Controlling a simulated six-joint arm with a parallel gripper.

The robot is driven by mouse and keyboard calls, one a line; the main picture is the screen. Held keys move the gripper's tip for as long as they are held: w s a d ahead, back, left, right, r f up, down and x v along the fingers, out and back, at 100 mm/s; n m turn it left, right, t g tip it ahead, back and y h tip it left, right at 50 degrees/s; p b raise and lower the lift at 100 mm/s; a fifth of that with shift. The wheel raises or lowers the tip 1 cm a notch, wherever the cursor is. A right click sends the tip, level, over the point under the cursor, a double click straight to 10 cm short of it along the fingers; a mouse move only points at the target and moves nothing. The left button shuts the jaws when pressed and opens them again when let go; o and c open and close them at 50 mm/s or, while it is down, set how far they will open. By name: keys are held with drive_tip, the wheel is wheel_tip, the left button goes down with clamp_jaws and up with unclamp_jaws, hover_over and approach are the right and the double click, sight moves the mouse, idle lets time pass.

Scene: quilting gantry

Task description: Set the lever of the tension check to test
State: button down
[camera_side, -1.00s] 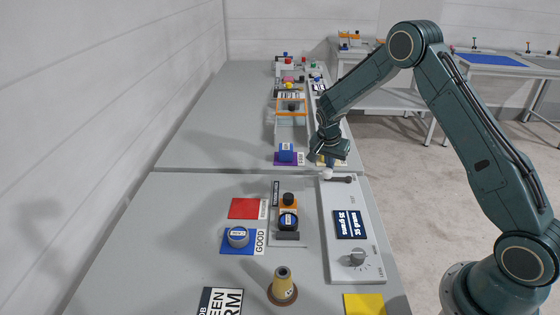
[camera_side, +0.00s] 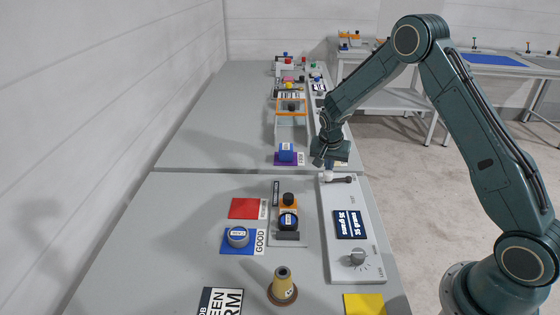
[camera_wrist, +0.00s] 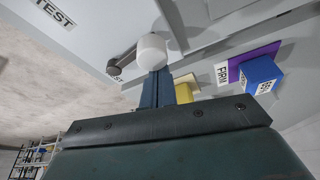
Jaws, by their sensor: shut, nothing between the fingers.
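The tension check is a long pale panel (camera_side: 341,203) near the right edge of the bench. Its lever (camera_side: 341,180) is at the far end, with a dark arm and a white knob at its left end. In the wrist view the white knob (camera_wrist: 152,50) is just beyond my fingertips, and the dark arm (camera_wrist: 122,62) runs left from it. A TEST label (camera_wrist: 55,12) lies at the upper left there. My gripper (camera_side: 329,169) is shut and empty, pointing down at the knob; its blue-grey fingers (camera_wrist: 156,78) are close to it. Whether they touch, I cannot tell.
The panel also bears a dark display (camera_side: 349,224) and a dial (camera_side: 357,258). A blue block (camera_side: 286,152) on a purple mat (camera_side: 300,160) is left of my gripper. A wooden spool (camera_side: 282,284) stands near the front.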

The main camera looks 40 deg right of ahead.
sight(331, 176)
drive_tip(key=n, duration=0.1)
drive_tip(key=s+a+n, duration=0.1)
drive_tip(key=n, duration=0.1)
drive_tip(key=shift+s+a+t+y, duration=0.2)
drive_tip(key=shift+s+t+y, duration=0.1)
drive_tip(key=shift+t, duration=0.1)
drive_tip(key=n, duration=0.1)
drive_tip(key=s+n, duration=0.1)
drive_tip(key=n, duration=0.1)
drive_tip(key=shift+s+a+n+t+y, duration=0.25)
drive_tip(key=shift+a+n+t+y, duration=0.05)
drive_tip(key=shift+a+y, duration=0.1)
drive_tip(key=shift+s+a, duration=0.1)
drive_tip(key=shift+s, duration=0.25)
drive_tip(key=shift+s+a+f, duration=0.1)
drive_tip(key=shift+s, duration=0.15)
drive_tip(key=shift+w+d, duration=0.3)
drive_tip(key=shift+w, duration=0.55)
drive_tip(key=shift+w+d, duration=0.3)
drive_tip(key=shift+w, duration=0.55)
drive_tip(key=d+v, duration=0.1)
drive_tip(key=v, duration=0.9)
drive_tip(key=shift+w+a, duration=0.2)
drive_tip(key=shift+w, duration=0.05)
